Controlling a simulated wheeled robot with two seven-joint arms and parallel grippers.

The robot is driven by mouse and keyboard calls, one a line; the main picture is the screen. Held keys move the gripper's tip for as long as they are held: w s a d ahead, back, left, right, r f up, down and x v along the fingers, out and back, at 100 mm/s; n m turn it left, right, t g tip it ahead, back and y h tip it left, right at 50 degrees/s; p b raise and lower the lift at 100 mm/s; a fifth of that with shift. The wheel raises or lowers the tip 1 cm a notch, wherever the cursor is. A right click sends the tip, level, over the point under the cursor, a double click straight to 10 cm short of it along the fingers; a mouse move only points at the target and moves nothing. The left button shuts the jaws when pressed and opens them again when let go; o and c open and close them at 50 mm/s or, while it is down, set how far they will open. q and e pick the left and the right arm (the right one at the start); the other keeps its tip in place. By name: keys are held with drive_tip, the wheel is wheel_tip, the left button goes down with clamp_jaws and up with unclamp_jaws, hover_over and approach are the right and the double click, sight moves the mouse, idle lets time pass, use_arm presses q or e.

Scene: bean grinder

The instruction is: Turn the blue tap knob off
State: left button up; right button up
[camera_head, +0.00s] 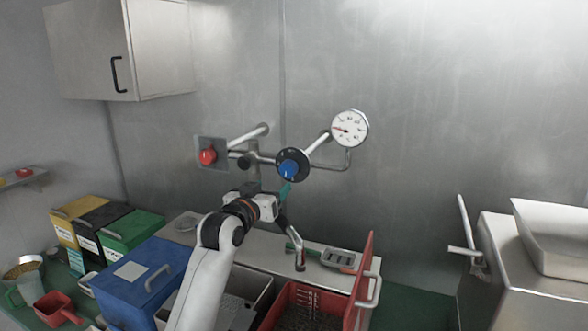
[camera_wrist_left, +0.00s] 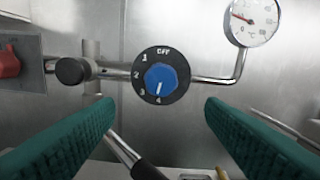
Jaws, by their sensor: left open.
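The blue tap knob (camera_head: 288,168) sits on a round black dial on the wall pipework. In the left wrist view the blue knob (camera_wrist_left: 161,78) is near the centre, and its white mark points down towards 4. The dial (camera_wrist_left: 184,90) reads OFF at the top and 1 to 4 down its left side and bottom. My left gripper (camera_head: 284,191) is just below the knob. Its two green fingers are spread apart and empty, and the knob appears between and beyond them in the left wrist view (camera_wrist_left: 161,105). Contact with the knob is not visible. My right gripper is not in view.
A curved metal spout (camera_head: 294,246) hangs below, above a counter with red and blue bins (camera_head: 140,285).

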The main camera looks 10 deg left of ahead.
sight(286, 173)
use_arm(q)
drive_tip(key=w, duration=0.1)
drive_tip(key=w+p, duration=0.1)
drive_tip(key=w, duration=0.1)
drive_tip(key=w+d+p, duration=0.1)
drive_tip(key=w, duration=0.1)
drive_tip(key=shift+w+d+r, duration=0.1)
drive_tip(key=shift+r, duration=0.2)
drive_tip(key=w, duration=0.2)
drive_tip(key=shift+w+d+p, duration=0.2)
drive_tip(key=shift+w+p, duration=0.1)
drive_tip(key=shift+p, duration=0.05)
drive_tip(key=shift+w, duration=0.3)
drive_tip(key=shift+w+d, duration=0.1)
drive_tip(key=shift+w, duration=0.2)
drive_tip(key=shift+w+d+f, duration=0.1)
drive_tip(key=shift+w, duration=0.45)
drive_tip(key=c, duration=1)
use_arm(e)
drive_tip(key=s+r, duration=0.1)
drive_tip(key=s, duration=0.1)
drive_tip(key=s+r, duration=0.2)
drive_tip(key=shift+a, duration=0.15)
